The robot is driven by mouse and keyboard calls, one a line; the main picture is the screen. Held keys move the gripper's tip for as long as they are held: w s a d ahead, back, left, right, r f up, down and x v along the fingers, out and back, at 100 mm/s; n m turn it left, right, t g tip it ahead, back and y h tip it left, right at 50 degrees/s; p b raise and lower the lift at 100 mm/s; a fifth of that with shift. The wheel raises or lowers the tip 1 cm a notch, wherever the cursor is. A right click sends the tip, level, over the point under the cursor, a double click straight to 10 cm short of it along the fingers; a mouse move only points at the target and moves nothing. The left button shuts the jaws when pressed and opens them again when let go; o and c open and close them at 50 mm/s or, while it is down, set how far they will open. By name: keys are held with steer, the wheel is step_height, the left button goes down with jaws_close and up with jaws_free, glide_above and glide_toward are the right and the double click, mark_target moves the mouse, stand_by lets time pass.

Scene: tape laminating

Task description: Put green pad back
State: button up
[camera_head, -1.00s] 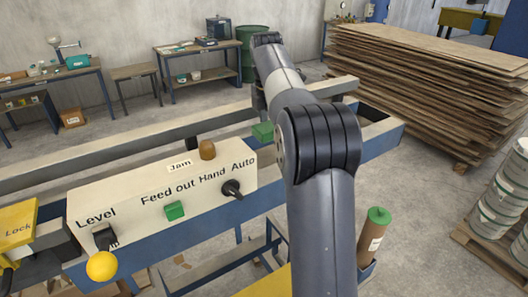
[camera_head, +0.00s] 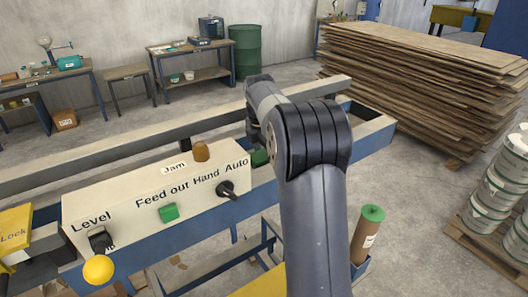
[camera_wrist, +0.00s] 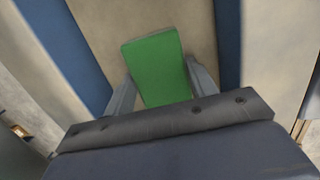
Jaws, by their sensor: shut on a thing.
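The green pad (camera_head: 260,157) shows in the head view just right of the control panel's far end, partly hidden by my arm. In the wrist view the same green pad (camera_wrist: 157,66) fills the space between the two grey fingers of my gripper (camera_wrist: 160,82). The fingers are shut on its sides. It sits over a beige strip between two blue bands; I cannot tell whether it touches anything below. In the head view my gripper is mostly hidden behind my arm.
A green-topped roll (camera_head: 367,235) stands right of my arm. Stacked boards (camera_head: 420,85) and pails (camera_head: 495,190) are farther right.

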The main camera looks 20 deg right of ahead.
mark_target(264, 154)
steer(key=o, duration=0.9)
steer(key=r, duration=0.8)
steer(key=s+a+r+b, duration=0.1)
steer(key=r, duration=0.3)
steer(key=shift+f, duration=0.1)
steer(key=f, duration=0.8)
steer(key=w+d+f+p, duration=0.1)
steer(key=f, duration=0.3)
step_height(264, 154, up, 3)
steer(key=shift+f, duration=0.15)
steer(key=shift+r+b, duration=0.3)
steer(key=shift+r, duration=0.3)
